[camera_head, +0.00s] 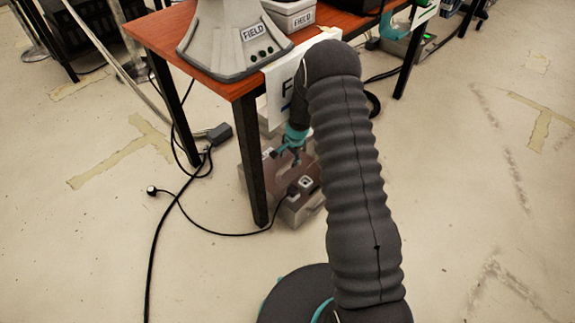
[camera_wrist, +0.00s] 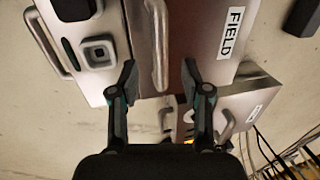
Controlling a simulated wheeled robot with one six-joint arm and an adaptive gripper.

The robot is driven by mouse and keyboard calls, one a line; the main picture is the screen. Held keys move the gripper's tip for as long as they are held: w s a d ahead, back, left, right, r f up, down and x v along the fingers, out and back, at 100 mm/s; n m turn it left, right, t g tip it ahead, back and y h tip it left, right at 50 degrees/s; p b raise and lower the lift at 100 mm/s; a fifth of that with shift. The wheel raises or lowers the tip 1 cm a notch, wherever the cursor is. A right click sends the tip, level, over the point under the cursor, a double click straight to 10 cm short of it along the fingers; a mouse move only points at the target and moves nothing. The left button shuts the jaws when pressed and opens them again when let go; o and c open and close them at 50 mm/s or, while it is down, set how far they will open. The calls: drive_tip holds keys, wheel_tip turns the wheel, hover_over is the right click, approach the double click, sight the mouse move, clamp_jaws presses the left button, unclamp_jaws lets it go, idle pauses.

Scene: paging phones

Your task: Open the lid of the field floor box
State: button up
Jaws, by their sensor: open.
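The field floor box (camera_wrist: 215,45) is a metal box with a white FIELD label in the wrist view. A pale bar handle (camera_wrist: 158,40) runs along its lid, and a square socket (camera_wrist: 98,51) sits on the pale part to the left. My gripper (camera_wrist: 160,76) is open and empty, with one finger on each side of the handle's near end in the picture. I cannot tell whether the fingers are level with the handle or touch it. In the head view my gripper (camera_head: 288,155) is low over the boxes under the table, and my arm hides part of them.
A second metal box (camera_wrist: 238,103) with a white label and handles stands close by. The wooden table (camera_head: 165,35) carries a FIELD device (camera_head: 232,45); its front leg (camera_head: 252,160) stands close left of my gripper. Black cables (camera_head: 160,235) lie on the floor. The floor at right is clear.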

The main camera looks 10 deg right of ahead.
sight(287, 166)
drive_tip(key=shift+w+a+f, duration=0.1)
drive_tip(key=shift+w+f, duration=0.05)
drive_tip(key=shift+f, duration=0.7)
drive_tip(key=shift+w+a+f, duration=0.1)
drive_tip(key=shift+f, duration=0.75)
drive_tip(key=shift+w+a+f, duration=0.1)
drive_tip(key=shift+w+f, duration=0.05)
drive_tip(key=shift+f, duration=0.7)
clamp_jaws()
